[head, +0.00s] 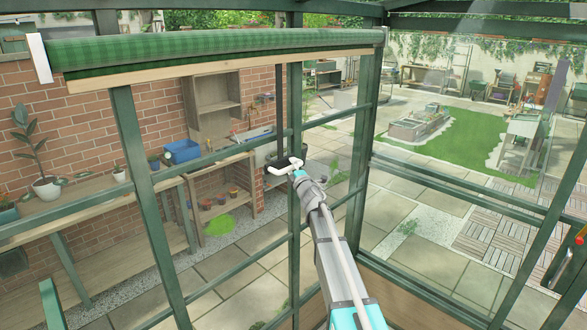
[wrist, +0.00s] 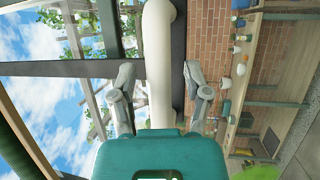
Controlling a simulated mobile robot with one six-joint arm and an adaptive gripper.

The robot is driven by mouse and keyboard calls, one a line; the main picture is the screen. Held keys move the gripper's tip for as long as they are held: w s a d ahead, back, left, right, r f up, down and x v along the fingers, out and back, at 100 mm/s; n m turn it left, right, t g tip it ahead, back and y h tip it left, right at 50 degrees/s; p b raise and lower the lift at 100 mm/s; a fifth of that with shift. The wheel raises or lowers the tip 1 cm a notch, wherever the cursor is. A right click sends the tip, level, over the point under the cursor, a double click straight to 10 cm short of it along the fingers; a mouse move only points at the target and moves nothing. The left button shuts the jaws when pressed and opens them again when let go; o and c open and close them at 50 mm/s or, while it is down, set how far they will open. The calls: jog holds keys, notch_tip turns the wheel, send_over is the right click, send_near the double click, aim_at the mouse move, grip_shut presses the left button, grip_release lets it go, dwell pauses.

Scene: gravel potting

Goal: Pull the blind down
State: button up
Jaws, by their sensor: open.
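The green checked blind (head: 210,42) is rolled up at the top of the window frame, with a pale wooden bar (head: 215,72) along its lower edge. A dark strap (head: 281,105) hangs from the bar and ends in a white pull handle (head: 273,168). My gripper (head: 298,174) is at the right part of the handle. In the wrist view the cream handle bar (wrist: 158,50) runs between the two open fingers of my gripper (wrist: 158,72), with a gap on each side. The handle's lower end is hidden behind the teal gripper body.
Green window posts (head: 295,230) and crossbars stand close around my arm. Beyond the frame are a brick wall (head: 75,110), a wooden bench (head: 95,205) with plants and a blue crate (head: 182,151), and a paved yard with a lawn (head: 450,145).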

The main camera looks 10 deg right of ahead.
jog(key=shift+c, duration=0.2)
grip_shut()
jog(key=shift+f, duration=0.2)
notch_tip(320, 180, down, 76)
jog(key=b, duration=7.6)
jog(key=shift+s+r, duration=0.1)
jog(key=shift+s, duration=0.05)
